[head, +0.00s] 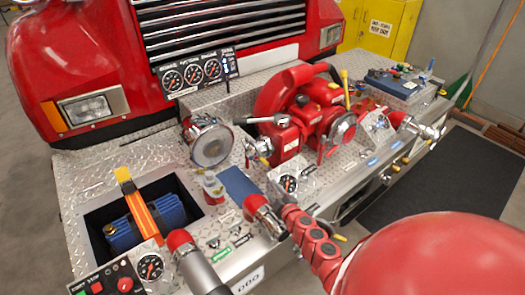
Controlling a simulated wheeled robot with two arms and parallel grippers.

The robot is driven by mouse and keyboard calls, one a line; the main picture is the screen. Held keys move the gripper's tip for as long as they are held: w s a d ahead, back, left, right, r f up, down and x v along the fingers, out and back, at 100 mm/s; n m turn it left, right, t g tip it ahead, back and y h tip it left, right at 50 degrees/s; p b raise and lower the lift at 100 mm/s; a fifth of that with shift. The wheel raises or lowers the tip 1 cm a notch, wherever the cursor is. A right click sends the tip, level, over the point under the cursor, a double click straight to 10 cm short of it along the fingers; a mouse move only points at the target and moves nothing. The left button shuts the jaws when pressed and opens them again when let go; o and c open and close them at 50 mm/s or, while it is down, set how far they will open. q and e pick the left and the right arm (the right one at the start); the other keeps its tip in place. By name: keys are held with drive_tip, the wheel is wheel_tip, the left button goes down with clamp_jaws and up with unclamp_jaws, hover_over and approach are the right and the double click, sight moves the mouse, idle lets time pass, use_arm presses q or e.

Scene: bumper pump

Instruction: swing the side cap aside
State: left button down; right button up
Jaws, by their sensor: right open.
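The red pump (300,108) sits on the diamond-plate bumper. A round grey cap (343,128) covers the pump's right-hand opening and looks closed. A chrome fitting (425,131) with a red collar sticks out at the bumper's right end. I cannot tell for certain which of these is the side cap.
A large round chrome-rimmed part (209,146) stands left of the pump. A recessed bin (101,213) holds a blue bundle under an orange strap. A small bottle (213,188) stands near my gripper. A gauge panel (196,73) stands behind. A dark mat (440,180) lies on the floor at right.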

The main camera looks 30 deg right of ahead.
drive_tip(key=d+r+h, duration=0.1)
drive_tip(key=d, duration=0.2)
drive_tip(key=b, duration=0.1)
approach(266, 164)
drive_tip(key=w, duration=0.3)
drive_tip(key=b+x, duration=0.1)
drive_tip(key=x, duration=0.1)
drive_tip(key=b+x, duration=0.2)
drive_tip(key=x, duration=0.1)
drive_tip(key=f+b+x, duration=0.1)
drive_tip(key=b+x, duration=0.1)
drive_tip(key=shift+w+d, duration=0.1)
drive_tip(key=shift+d, duration=0.35)
drive_tip(key=shift+w+d+b, duration=0.1)
drive_tip(key=shift+w+b, duration=0.35)
drive_tip(key=shift+w, duration=0.2)
drive_tip(key=shift+c, duration=0.3)
clamp_jaws()
